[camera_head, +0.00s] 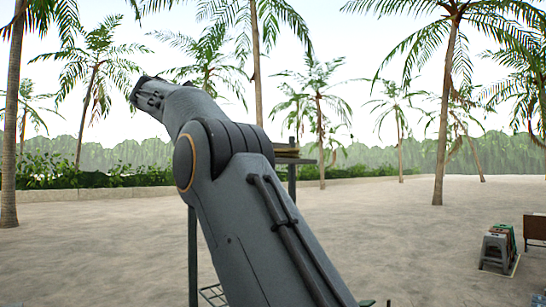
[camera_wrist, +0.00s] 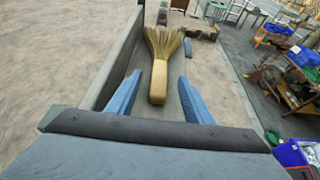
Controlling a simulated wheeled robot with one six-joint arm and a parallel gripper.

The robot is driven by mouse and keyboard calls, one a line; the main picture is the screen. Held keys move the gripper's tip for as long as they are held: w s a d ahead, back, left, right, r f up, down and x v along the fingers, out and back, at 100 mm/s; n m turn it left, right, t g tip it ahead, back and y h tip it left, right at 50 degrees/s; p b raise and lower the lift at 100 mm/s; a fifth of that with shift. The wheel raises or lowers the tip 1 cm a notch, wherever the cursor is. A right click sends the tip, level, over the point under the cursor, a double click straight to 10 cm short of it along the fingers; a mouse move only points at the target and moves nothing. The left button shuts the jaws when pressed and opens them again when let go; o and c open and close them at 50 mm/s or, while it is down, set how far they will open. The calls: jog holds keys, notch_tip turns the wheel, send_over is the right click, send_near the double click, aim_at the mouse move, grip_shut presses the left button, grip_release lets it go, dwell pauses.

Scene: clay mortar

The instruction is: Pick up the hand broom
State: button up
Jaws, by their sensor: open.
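The hand broom (camera_wrist: 158,80) shows in the wrist view, with straw-coloured bristles spread toward the top and a smooth tan handle pointing toward me. It appears to lie on a narrow grey surface (camera_wrist: 208,88) with a raised wall on its left. My gripper (camera_wrist: 159,77) is open. Its two blue fingers stand left and right of the broom's handle in the picture, with a gap on each side. I cannot tell how far below the fingers the broom lies. In the head view my arm fills the middle, and neither the broom nor the fingers can be made out.
In the wrist view, blue crates (camera_wrist: 302,56) and clutter stand on dark ground at the right; bare sand lies left. In the head view, a rack (camera_head: 292,160) stands partly behind my arm, and stools (camera_head: 495,249) stand at the right. Open sand and palms lie beyond.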

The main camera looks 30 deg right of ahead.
jog(key=shift+p+x, duration=0.6)
jog(key=shift+x, duration=3.35)
jog(key=c, duration=1.1)
